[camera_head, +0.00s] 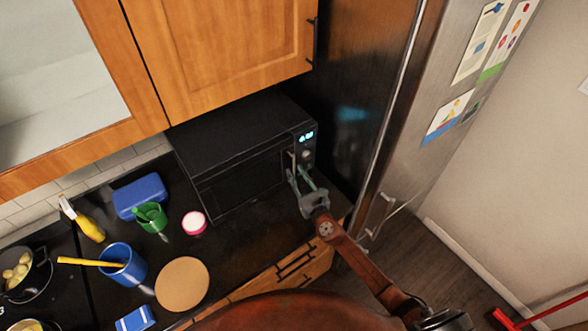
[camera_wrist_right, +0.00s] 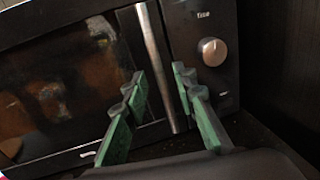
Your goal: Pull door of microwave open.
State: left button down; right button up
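The black microwave (camera_head: 240,150) stands on the dark counter with its door shut. Its door (camera_wrist_right: 70,90) and upright metal handle (camera_wrist_right: 160,65) fill much of the right wrist view, with the control panel and round knob (camera_wrist_right: 212,51) to the right of the handle. My right gripper (camera_head: 305,174) is at the right end of the microwave's front, by the handle. In the right wrist view its green-padded fingers (camera_wrist_right: 158,88) are apart, one on each side of the handle's lower part, with gaps visible. My left gripper is not in view.
A tall steel fridge (camera_head: 395,120) stands close to the right of the microwave. On the counter in front and left are a pink-white round item (camera_head: 194,223), a round tan board (camera_head: 182,284), a green cup (camera_head: 151,217) and a blue mug (camera_head: 122,264). Wooden cabinets (camera_head: 220,45) hang above.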

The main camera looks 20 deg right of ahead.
jog(key=shift+w+a, duration=0.2)
jog(key=shift+w, duration=1.15)
jog(key=shift+c, duration=0.4)
grip_shut()
